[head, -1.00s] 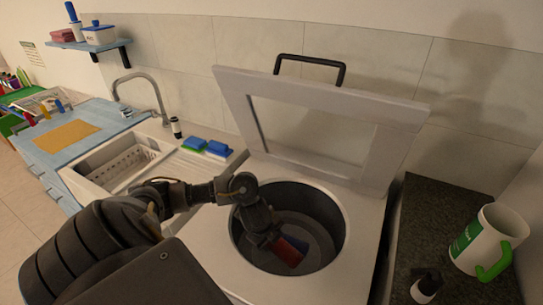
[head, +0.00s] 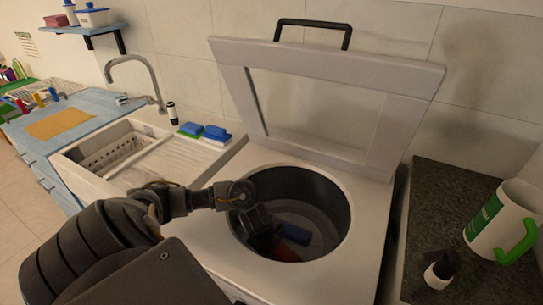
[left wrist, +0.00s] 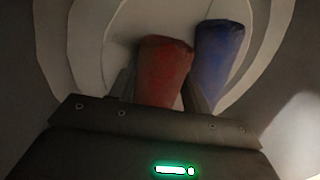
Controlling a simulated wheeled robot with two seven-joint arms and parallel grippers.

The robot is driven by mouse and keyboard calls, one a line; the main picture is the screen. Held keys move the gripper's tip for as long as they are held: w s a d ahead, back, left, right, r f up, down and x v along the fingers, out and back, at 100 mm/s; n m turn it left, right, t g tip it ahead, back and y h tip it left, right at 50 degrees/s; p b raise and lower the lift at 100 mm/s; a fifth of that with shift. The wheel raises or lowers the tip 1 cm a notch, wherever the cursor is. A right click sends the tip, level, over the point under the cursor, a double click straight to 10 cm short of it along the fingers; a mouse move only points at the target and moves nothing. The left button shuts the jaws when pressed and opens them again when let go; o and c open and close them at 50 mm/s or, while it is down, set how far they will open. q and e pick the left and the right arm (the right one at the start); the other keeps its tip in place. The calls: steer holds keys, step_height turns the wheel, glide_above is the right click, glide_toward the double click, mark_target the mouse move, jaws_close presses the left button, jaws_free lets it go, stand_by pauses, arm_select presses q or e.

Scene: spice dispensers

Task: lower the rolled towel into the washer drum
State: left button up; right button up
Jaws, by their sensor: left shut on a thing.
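The top-loading washer has its lid (head: 325,70) raised, and its round drum (head: 325,200) is open. My left gripper (head: 266,243) reaches down inside the drum. In the left wrist view the left gripper (left wrist: 160,100) is shut on a red rolled towel (left wrist: 163,65), with one finger on each side of it. The red towel also shows in the head view (head: 285,253), low in the drum and partly hidden by the gripper. A blue rolled towel (head: 294,233) lies in the drum just beside it, also in the left wrist view (left wrist: 218,55). Whether the red towel touches the drum floor I cannot tell.
A sink with a white basket (head: 110,155) and blue and green sponges (head: 204,132) are left of the washer. A dark counter on the right holds a white and green jug (head: 500,225) and a small black-topped bottle (head: 441,269). The raised lid stands behind the drum.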

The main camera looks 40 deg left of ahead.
arm_select(q)
steer(key=o, duration=1.2)
step_height(320, 180, up, 27)
steer(key=p, duration=2.2)
steer(key=w+d+b, duration=0.2)
steer(key=w+d, duration=0.1)
steer(key=d, duration=0.8)
steer(key=shift+w+r+n+b, duration=0.15)
steer(key=shift+r+n+b, duration=0.15)
steer(key=shift+r, duration=0.15)
